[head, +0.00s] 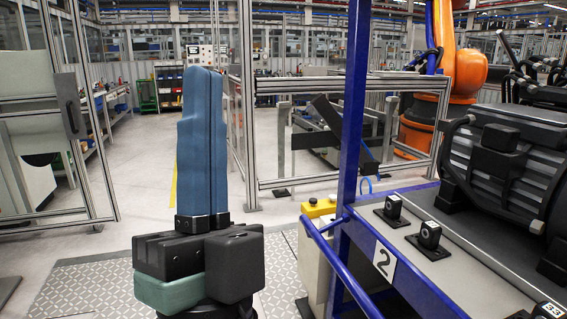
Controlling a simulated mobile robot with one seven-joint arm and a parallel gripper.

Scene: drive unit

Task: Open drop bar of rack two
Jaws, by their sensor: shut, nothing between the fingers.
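Rack two is a blue frame with an upright post (351,110) and a white label with the number 2 (384,263) on its near side. A blue tubular bar (335,262) runs along the rack's near left side, from near the yellow-topped box down to the bottom edge of the picture. It looks like the drop bar; its lower end is cut off. The rack bears a large dark motor-like drive unit (500,165).
A pale box with a yellow top (319,208) stands beside the rack's post. Behind are a metal-framed fence (340,183) and an orange robot arm (464,75). Another framed panel (50,120) stands at left. Grey floor (145,195) is open between them.

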